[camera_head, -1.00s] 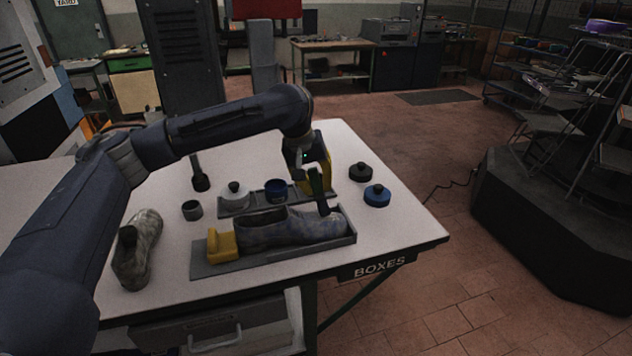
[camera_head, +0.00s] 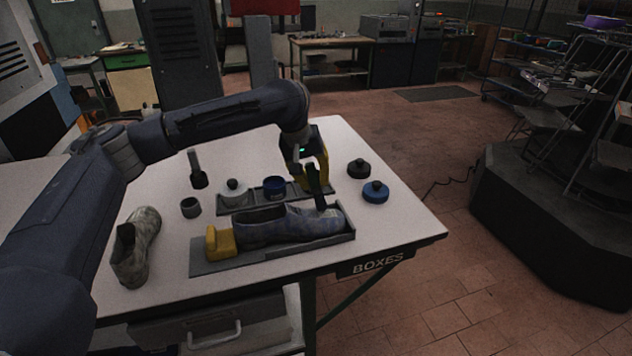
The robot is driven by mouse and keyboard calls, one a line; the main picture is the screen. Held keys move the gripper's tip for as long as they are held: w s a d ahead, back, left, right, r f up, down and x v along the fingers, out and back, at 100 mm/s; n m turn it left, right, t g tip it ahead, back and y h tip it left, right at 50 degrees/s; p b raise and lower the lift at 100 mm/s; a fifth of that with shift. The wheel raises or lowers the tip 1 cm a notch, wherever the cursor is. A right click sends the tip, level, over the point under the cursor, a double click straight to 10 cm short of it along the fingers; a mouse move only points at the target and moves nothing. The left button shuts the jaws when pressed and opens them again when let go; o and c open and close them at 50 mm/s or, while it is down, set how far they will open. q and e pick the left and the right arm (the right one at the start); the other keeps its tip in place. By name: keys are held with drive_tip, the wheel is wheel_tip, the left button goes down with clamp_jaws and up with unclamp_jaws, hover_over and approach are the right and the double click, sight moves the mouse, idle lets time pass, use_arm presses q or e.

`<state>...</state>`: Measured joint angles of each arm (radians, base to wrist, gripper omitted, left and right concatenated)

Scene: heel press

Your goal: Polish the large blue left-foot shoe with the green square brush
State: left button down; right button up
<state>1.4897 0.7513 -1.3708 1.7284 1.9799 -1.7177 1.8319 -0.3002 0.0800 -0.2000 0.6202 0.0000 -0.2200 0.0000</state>
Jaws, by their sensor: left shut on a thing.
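The large blue shoe (camera_head: 275,228) lies in a grey tray (camera_head: 222,264) with a yellow block (camera_head: 219,242) at its heel end. My left gripper (camera_head: 315,178) is shut on the green brush (camera_head: 316,185), above the toe end of the shoe. The brush's dark lower end is at the toe; I cannot tell for sure whether it touches. The gripper's fingers partly hide the brush handle. My right gripper is not in view.
A grey shoe (camera_head: 135,247) stands at the table's left. A black lid (camera_head: 358,168) and blue lid (camera_head: 375,191) lie at right.

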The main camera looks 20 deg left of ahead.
use_arm(q)
drive_tip(key=shift+w+a, duration=0.15)
drive_tip(key=shift+w, duration=0.05)
drive_tip(key=shift+s, duration=0.1)
drive_tip(key=shift+s+d, duration=0.95)
drive_tip(key=shift+s, duration=0.25)
drive_tip(key=shift+w+a, duration=0.15)
drive_tip(key=shift+w+a, duration=0.8)
drive_tip(key=shift+w, duration=0.35)
drive_tip(key=shift+s+d, duration=0.1)
drive_tip(key=shift+s+d+f, duration=0.1)
drive_tip(key=shift+s+d, duration=0.3)
drive_tip(key=shift+s, duration=0.2)
drive_tip(key=shift+s+d, duration=0.4)
drive_tip(key=shift+s, duration=0.2)
drive_tip(key=shift+w, duration=0.1)
